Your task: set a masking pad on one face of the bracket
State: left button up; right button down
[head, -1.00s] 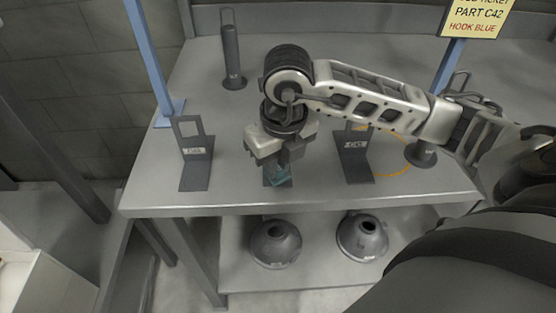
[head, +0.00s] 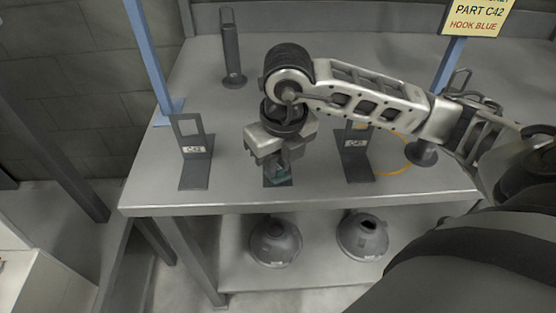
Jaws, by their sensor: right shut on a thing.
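My right gripper (head: 281,168) is over the front middle of the grey table, pointing down. It is shut on a small teal piece (head: 281,180), which looks like the masking pad and is mostly hidden by the fingers. A dark plate (head: 268,181) lies under the gripper; I cannot tell whether the teal piece touches it. A dark upright bracket (head: 195,168) with a window and a label reading about "C42" stands to the left. A similar labelled bracket (head: 356,165) stands to the right, its top partly behind my arm. My left gripper is not in view.
The grey table (head: 230,190) has blue posts (head: 150,60) at its sides. A dark cylinder (head: 231,50) stands at the back. An orange loop (head: 398,170) lies at right. Two hoods (head: 275,242) (head: 362,235) sit on the lower shelf. A sign (head: 476,18) reads "PART C42, HOOK BLUE".

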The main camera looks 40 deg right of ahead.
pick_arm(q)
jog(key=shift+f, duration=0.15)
pick_arm(e)
jog(key=c, duration=1.3)
grip_release()
jog(key=shift+r, duration=0.15)
pick_arm(q)
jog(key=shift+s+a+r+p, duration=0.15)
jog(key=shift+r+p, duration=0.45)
jog(key=shift+p, duration=0.6)
pick_arm(e)
notch_tip(320, 180, up, 15)
jog(key=s, duration=0.2)
jog(key=shift+r, duration=0.2)
